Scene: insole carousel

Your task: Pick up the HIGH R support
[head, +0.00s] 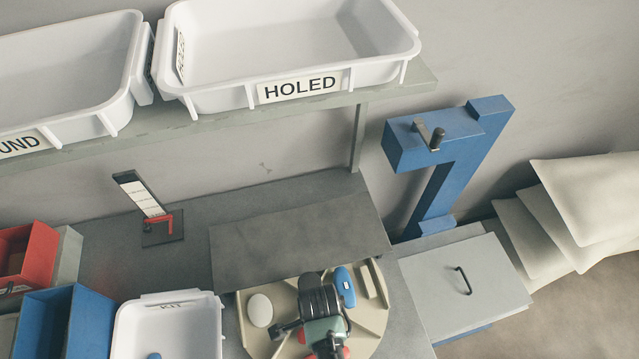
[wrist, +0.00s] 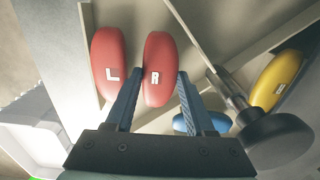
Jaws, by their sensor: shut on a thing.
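The HIGH R support, a red oval pad marked R (wrist: 158,62), stands between the fingers of my gripper (wrist: 161,78) in the wrist view. The fingers are shut on it, one at each side. A matching red pad marked L (wrist: 109,68) is just left of it, close to the left finger. In the head view my gripper (head: 322,338) is over the beige carousel (head: 254,341), with bits of red showing beside it. The gripped pad is mostly hidden there.
A blue pad (head: 344,287) and a white oval piece (head: 260,310) lie on the carousel. A yellow pad (wrist: 276,80) shows in the wrist view. A dark grey cover (head: 295,240) spans the carousel's back. A white KIT tray (head: 210,325) stands left.

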